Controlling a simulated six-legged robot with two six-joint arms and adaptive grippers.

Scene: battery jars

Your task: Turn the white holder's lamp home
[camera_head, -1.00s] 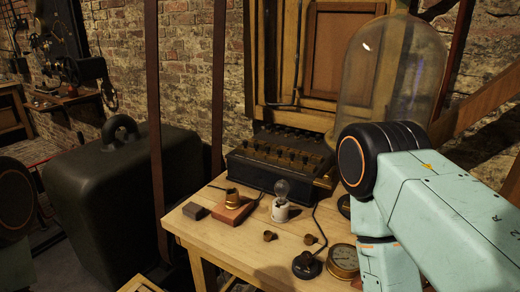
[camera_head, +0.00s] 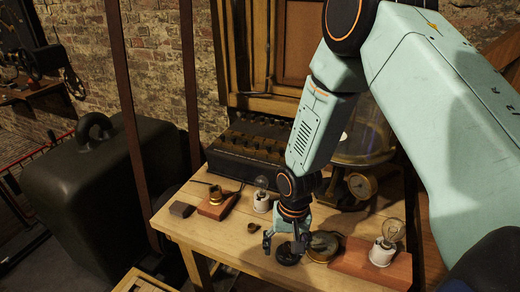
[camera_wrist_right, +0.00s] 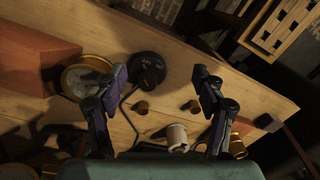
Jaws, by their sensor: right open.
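A white holder (camera_head: 261,205) with a clear glass lamp (camera_head: 262,183) stands upright on the wooden table, behind and left of my right gripper. Another white holder (camera_head: 382,252) with a clear lamp (camera_head: 393,231) stands on a red-brown block at the right. My right gripper (camera_head: 286,245) is open and points down above the black round-based device (camera_head: 288,257), apart from both lamps. In the right wrist view its spread fingers (camera_wrist_right: 158,72) hold nothing. A white holder (camera_wrist_right: 178,138) shows there near the lower edge; its lamp cannot be made out. My left gripper is out of view.
A brass fitting on a wooden block (camera_head: 213,207) and a dark small block (camera_head: 182,209) stand at the left. A round gauge (camera_head: 322,246) is beside my gripper. A black box (camera_head: 245,160) and glass dome (camera_head: 365,130) stand behind. The front-left tabletop is clear.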

